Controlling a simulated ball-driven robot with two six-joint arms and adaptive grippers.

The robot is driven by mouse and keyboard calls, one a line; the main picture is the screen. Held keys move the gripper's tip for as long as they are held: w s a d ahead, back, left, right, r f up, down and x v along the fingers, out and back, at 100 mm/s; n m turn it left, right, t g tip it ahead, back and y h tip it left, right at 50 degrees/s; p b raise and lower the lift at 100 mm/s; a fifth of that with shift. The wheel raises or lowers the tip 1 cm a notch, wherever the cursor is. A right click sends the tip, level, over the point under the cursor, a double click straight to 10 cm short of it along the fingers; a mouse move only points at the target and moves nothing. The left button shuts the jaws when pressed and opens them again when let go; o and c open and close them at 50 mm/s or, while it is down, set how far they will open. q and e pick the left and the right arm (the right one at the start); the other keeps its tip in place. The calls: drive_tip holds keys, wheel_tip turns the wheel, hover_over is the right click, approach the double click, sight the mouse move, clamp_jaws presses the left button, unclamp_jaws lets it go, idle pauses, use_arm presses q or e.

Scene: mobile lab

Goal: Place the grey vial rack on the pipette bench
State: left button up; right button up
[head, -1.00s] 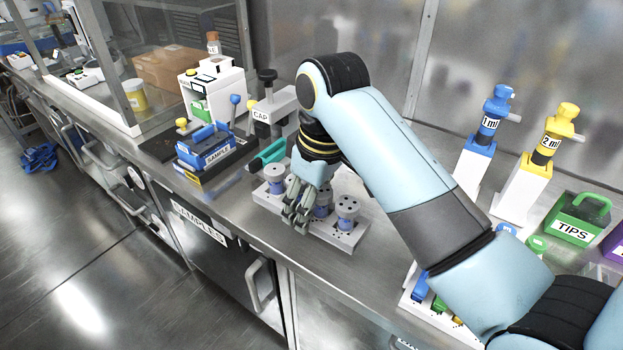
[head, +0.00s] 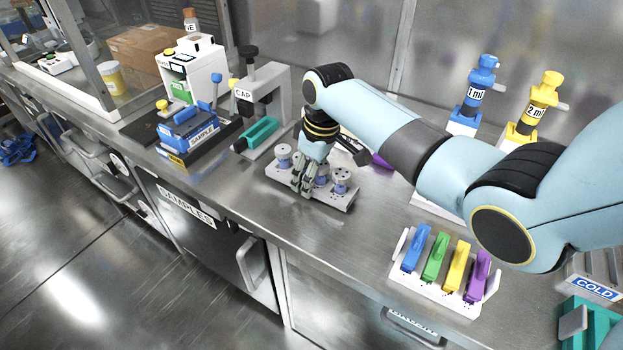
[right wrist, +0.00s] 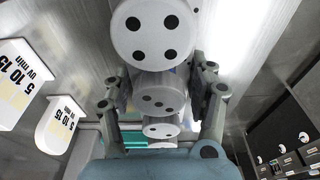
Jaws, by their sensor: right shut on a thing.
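The grey vial rack (head: 332,200) is a long pale block holding grey vials with dotted caps. My right gripper (head: 305,190) points down at the rack's middle, shut, with one finger in front of the middle vial. In the right wrist view the row of vials (right wrist: 160,98) runs between the two fingers (right wrist: 162,110). The fingers hide part of the rack, and I cannot tell whether its underside touches the steel counter. The pipette area shows a blue 1 ml pipette (head: 476,92) and a yellow 2 ml pipette (head: 537,105) on stands. My left gripper is not in view.
Left of the rack are the CAP device (head: 262,98) and a blue SAMPLE box (head: 190,136). A white rack with coloured clips (head: 437,282) stands front right, near a COLD unit (head: 595,290). Bare steel counter (head: 370,225) lies between the vial rack and the clips.

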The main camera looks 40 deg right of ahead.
drive_tip(key=shift+f, duration=0.55)
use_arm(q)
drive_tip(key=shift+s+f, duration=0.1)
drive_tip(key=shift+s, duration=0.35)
use_arm(e)
drive_tip(key=shift+f, duration=0.1)
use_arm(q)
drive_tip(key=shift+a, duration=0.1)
use_arm(e)
drive_tip(key=o, duration=1.4)
drive_tip(key=shift+f, duration=0.15)
drive_tip(key=shift+o, duration=0.2)
drive_tip(key=r, duration=0.4)
drive_tip(key=s+r+p, duration=0.1)
drive_tip(key=r, duration=0.7)
drive_tip(key=shift+s+d+r, duration=0.1)
drive_tip(key=shift+s+d, duration=0.2)
drive_tip(key=shift+s, duration=0.05)
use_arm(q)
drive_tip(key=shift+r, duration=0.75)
